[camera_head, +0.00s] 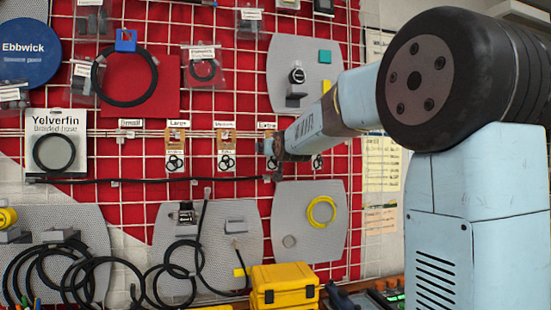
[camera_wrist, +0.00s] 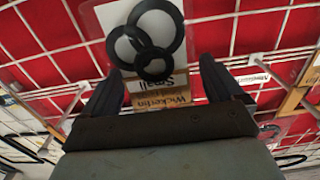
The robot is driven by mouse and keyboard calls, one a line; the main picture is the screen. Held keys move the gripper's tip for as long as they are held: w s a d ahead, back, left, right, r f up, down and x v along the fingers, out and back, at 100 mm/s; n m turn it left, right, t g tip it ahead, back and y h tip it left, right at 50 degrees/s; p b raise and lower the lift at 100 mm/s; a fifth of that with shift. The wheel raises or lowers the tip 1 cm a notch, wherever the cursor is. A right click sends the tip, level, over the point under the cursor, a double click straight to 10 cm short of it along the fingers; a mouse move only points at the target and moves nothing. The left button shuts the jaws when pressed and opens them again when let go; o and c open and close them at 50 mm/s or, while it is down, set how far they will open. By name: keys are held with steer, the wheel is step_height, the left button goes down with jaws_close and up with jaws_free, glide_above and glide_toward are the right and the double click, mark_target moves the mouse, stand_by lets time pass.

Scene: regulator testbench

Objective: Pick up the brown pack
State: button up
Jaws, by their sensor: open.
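A small pack with a brown header (camera_wrist: 172,98) and several black rings on a pale card is in front of my gripper (camera_wrist: 161,68) in the wrist view. Its header reads upside down, with "Wickerfin" and "Small". My gripper is open, one dark finger on each side of the pack; I cannot tell whether they touch it. In the head view, my gripper (camera_head: 272,152) is at the wire grid on the red board, partly hiding the packs there. Similar brown-topped packs hang left of it, one under "Large" (camera_head: 177,147) and one under "Medium" (camera_head: 225,147).
A black cable (camera_head: 130,181) runs across the grid just below the packs. Grey perforated panels (camera_head: 283,215) hold other parts around them. A yellow case (camera_head: 284,285) stands below. Hoses hang at lower left.

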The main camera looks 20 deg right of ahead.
steer(key=shift+w, duration=0.1)
steer(key=c, duration=1)
steer(key=shift+r, duration=0.1)
steer(key=s, duration=0.6)
steer(key=s+r, duration=0.1)
steer(key=s, duration=1.1)
steer(key=shift+r, duration=0.2)
